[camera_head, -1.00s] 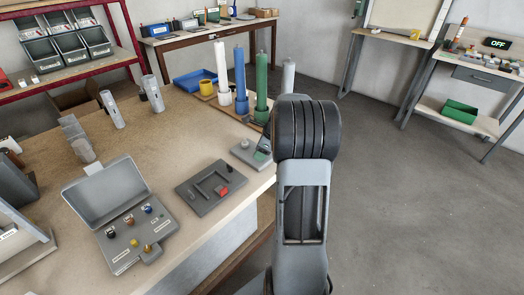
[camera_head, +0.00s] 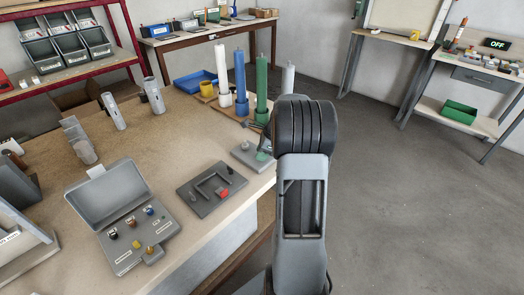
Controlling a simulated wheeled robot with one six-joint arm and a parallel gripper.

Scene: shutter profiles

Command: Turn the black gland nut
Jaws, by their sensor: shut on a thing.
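My gripper is hidden behind my own arm, so its jaws and whatever is between them do not show. I cannot pick out the black gland nut with certainty. A small grey block (camera_head: 244,153) sits at the bench's right edge, just left of my arm. A green part (camera_head: 262,155) shows on its right side, and the rest there is covered by the arm. An open grey box (camera_head: 122,257) stands at the front of the bench with small black, brown, blue and yellow parts. Its small black part (camera_head: 113,234) stands upright at the left, well away from my arm.
A dark tray (camera_head: 200,206) with a red piece (camera_head: 222,194) lies between box and block. White, blue (camera_head: 240,78) and green (camera_head: 262,83) columns stand behind the block. Grey cylinders stand at the bench's left. The floor (camera_head: 400,200) on the right is clear.

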